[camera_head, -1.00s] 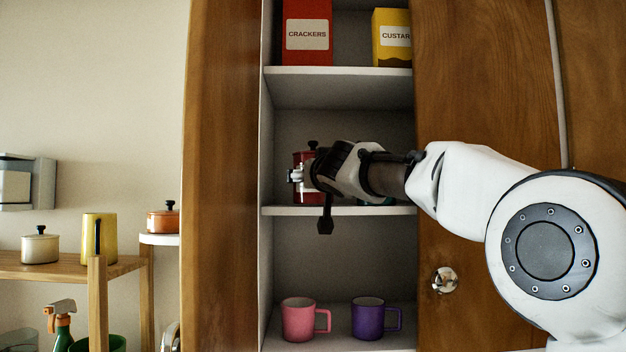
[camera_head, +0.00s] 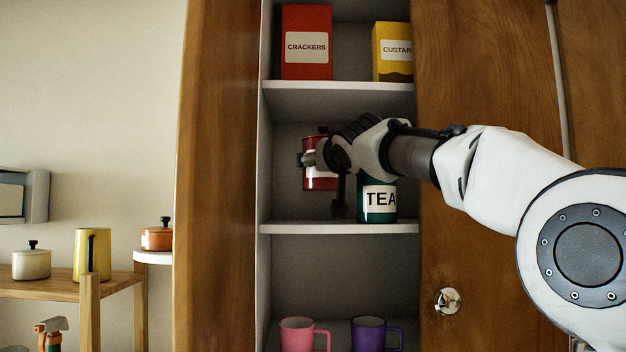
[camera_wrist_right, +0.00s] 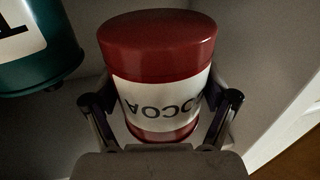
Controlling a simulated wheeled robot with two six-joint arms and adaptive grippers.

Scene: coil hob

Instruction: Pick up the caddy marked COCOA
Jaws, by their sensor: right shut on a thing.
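The COCOA caddy is red with a white label. In the right wrist view the caddy (camera_wrist_right: 157,72) is between my fingers, its label upside down. In the head view the caddy (camera_head: 318,183) is lifted above the middle shelf, partly hidden by my gripper. My right gripper (camera_head: 314,160) is shut on it; the right wrist view shows a finger of the gripper (camera_wrist_right: 160,115) at each side of it. A green caddy marked TEA (camera_head: 379,203) stands on the shelf to the right, its top hidden behind my arm. My left gripper is not in view.
The middle shelf (camera_head: 290,228) runs below the caddy. The upper shelf (camera_head: 340,88) holds a CRACKERS box (camera_head: 306,60) and a yellow box (camera_head: 392,60). Pink (camera_head: 297,337) and purple (camera_head: 369,336) mugs stand below. A cabinet door (camera_head: 216,180) stands at the left.

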